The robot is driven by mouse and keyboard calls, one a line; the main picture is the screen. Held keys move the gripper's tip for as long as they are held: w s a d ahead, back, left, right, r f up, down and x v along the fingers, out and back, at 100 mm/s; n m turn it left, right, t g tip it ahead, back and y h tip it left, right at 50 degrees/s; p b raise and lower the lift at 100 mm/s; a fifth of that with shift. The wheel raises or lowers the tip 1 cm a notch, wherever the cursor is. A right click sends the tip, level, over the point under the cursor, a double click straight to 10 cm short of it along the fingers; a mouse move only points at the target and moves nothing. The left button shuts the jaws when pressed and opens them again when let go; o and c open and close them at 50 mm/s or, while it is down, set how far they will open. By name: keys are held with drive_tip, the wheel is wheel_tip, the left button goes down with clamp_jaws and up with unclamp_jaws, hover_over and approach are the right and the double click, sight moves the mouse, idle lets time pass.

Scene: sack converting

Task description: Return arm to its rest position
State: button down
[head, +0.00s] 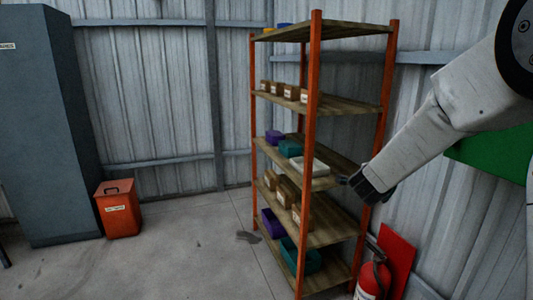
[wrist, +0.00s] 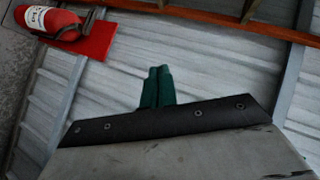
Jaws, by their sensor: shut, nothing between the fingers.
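My arm (head: 435,130) reaches in from the upper right of the head view, slanting down and to the left. My gripper (head: 345,181) is at its end, in front of the right side of the shelf rack (head: 313,130), near the level of the middle shelf. In the wrist view my gripper (wrist: 157,75) shows two dark green fingers side by side, shut with nothing between them. Beyond the fingers is the corrugated metal wall (wrist: 200,70). I cannot tell whether the gripper touches the rack.
A red fire extinguisher (head: 370,278) and red panel (head: 398,255) are below my gripper. The shelves hold boxes and bins, including a white tray (head: 310,168). A grey cabinet (head: 45,130) and an orange bin (head: 118,210) stand left. The floor (head: 190,255) between is mostly clear.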

drive_tip(key=s+a+n+g+y, duration=0.3)
drive_tip(key=s+a+n+y, duration=0.3)
drive_tip(key=s, duration=0.3)
drive_tip(key=s+a+n+g+y, duration=0.3)
drive_tip(key=s+a+n, duration=0.4)
drive_tip(key=s+n, duration=0.15)
drive_tip(key=s+d+r+n+g+h, duration=0.1)
drive_tip(key=s+d+r+n+g, duration=0.1)
drive_tip(key=s, duration=1.1)
drive_tip(key=s+d+r+n+g+h, duration=0.1)
drive_tip(key=s+d+r+n+g, duration=0.1)
drive_tip(key=s, duration=1.2)
drive_tip(key=shift+d+r+n, duration=0.35)
drive_tip(key=shift+d+n, duration=0.45)
drive_tip(key=shift+n, duration=0.05)
